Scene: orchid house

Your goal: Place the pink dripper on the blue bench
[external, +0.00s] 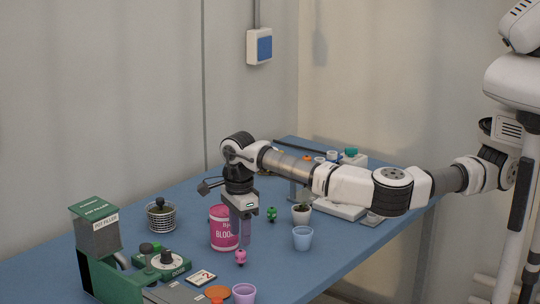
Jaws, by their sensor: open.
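The pink dripper (241,258) is a small pink piece that appears upright on the blue bench (325,260), in front of the pink tub. My gripper (241,240) points straight down with its fingertips just above or around the top of the dripper. It is open. I cannot tell from this view whether the fingertips touch the dripper. A similar green dripper (271,214) stands further back on the bench, to the right of my gripper.
A pink tub (222,229) stands close behind my gripper. A pale blue cup (302,238), a potted plant (302,214) and a purple cup (244,294) are nearby. A green pot filler machine (97,235) is at the left. Bench right of the purple cup is clear.

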